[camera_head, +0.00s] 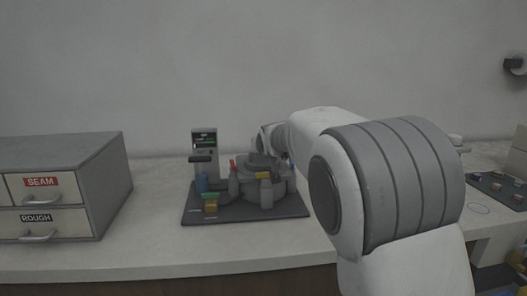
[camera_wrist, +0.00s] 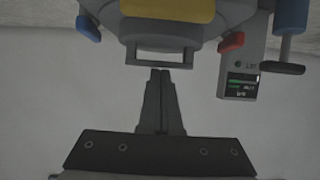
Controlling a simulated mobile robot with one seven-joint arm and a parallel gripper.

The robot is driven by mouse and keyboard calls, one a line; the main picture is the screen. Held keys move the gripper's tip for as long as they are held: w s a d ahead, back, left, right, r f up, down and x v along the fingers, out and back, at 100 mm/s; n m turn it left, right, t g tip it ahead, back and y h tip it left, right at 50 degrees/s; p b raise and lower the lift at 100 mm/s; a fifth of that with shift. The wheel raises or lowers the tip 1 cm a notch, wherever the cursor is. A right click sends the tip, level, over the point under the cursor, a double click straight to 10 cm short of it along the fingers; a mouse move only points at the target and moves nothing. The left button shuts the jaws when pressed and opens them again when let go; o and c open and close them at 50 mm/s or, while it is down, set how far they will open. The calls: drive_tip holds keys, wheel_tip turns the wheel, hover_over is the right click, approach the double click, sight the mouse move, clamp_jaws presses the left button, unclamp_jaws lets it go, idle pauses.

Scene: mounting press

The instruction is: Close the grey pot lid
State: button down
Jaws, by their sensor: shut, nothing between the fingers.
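The grey pot (camera_head: 281,186) stands on a dark base plate on the counter, partly hidden by bottle-shaped grey parts and my arm. In the wrist view, a grey rounded body with a yellow block (camera_wrist: 168,9) fills the top, and a rectangular bar handle (camera_wrist: 150,63) sticks out from it. I cannot tell for sure how far the lid is open. My gripper (camera_wrist: 160,72) is shut and empty, with its fingertips close to the handle's bar. I cannot tell whether they touch it. In the head view the fingers are not clearly visible.
A grey press unit with a green display (camera_head: 204,140) stands behind left on the dark base plate (camera_head: 240,214); its display also shows in the wrist view (camera_wrist: 242,84). A drawer cabinet (camera_head: 75,160) is at left. Bare counter (camera_head: 155,200) lies between them. A dark tray (camera_head: 497,188) is far right.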

sight(261, 161)
drive_tip(key=f, duration=0.3)
drive_tip(key=shift+s+f+g, duration=0.1)
drive_tip(key=shift+s+g, duration=0.2)
drive_tip(key=shift+a, duration=0.1)
wheel_tip(261, 161, up, 6)
drive_tip(key=p, duration=0.2)
drive_tip(key=shift+w+p, duration=0.15)
drive_tip(key=shift+p, duration=0.15)
drive_tip(key=shift+s, duration=0.35)
drive_tip(key=s+d+f+m+g+h, duration=0.1)
drive_tip(key=s+d+f+g, duration=0.35)
drive_tip(key=s, duration=1.05)
drive_tip(key=s+d+f+h, duration=0.1)
drive_tip(key=s+d+f, duration=0.1)
drive_tip(key=s+d, duration=0.9)
drive_tip(key=s+d+f+m+g+h, duration=0.1)
drive_tip(key=s+d+f+g, duration=0.2)
drive_tip(key=s, duration=1.5)
wheel_tip(261, 161, up, 21)
drive_tip(key=s+p, duration=0.1)
drive_tip(key=p, duration=2)
drive_tip(key=shift+d+r+t, duration=0.2)
drive_tip(key=shift+d+t, duration=0.1)
drive_tip(key=shift+t, duration=0.15)
